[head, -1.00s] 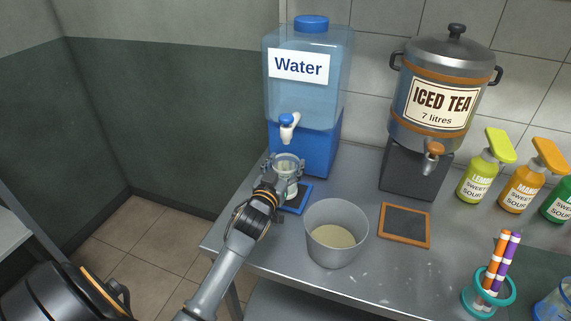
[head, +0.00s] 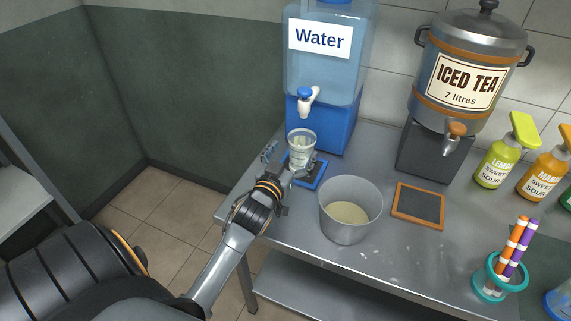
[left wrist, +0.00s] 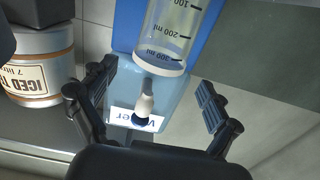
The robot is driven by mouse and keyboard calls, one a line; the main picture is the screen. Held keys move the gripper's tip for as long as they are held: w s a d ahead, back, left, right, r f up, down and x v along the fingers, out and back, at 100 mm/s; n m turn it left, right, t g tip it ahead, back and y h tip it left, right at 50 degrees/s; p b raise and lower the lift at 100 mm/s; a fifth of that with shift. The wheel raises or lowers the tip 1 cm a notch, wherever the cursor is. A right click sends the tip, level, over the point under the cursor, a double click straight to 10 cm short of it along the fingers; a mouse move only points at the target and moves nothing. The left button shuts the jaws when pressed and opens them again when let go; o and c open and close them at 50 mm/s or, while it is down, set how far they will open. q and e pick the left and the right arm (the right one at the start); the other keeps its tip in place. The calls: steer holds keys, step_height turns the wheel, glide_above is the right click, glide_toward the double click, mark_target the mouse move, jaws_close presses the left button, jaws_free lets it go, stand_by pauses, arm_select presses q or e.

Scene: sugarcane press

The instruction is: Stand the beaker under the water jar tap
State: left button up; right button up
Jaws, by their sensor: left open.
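The clear beaker (head: 301,146) stands upright on the blue-edged mat (head: 319,178) in front of the water jar (head: 325,75), below its white and blue tap (head: 308,101). Its base is partly hidden by my gripper in the head view. My left gripper (head: 284,161) is open and just in front of the beaker, apart from it. In the left wrist view, the open fingers of my left gripper (left wrist: 152,103) are spread wide, with the graduated beaker (left wrist: 175,35) beyond them and the tap (left wrist: 145,100) between them. My right gripper is not in view.
A grey bucket (head: 348,222) with pale contents stands close right of my left gripper. The iced tea urn (head: 461,85), an orange-framed mat (head: 419,205), syrup bottles (head: 496,162) and a teal holder (head: 492,286) with striped sticks are further right. The counter's left edge is near my arm.

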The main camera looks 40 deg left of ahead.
arm_select(q)
steer(key=shift+v, duration=2.95)
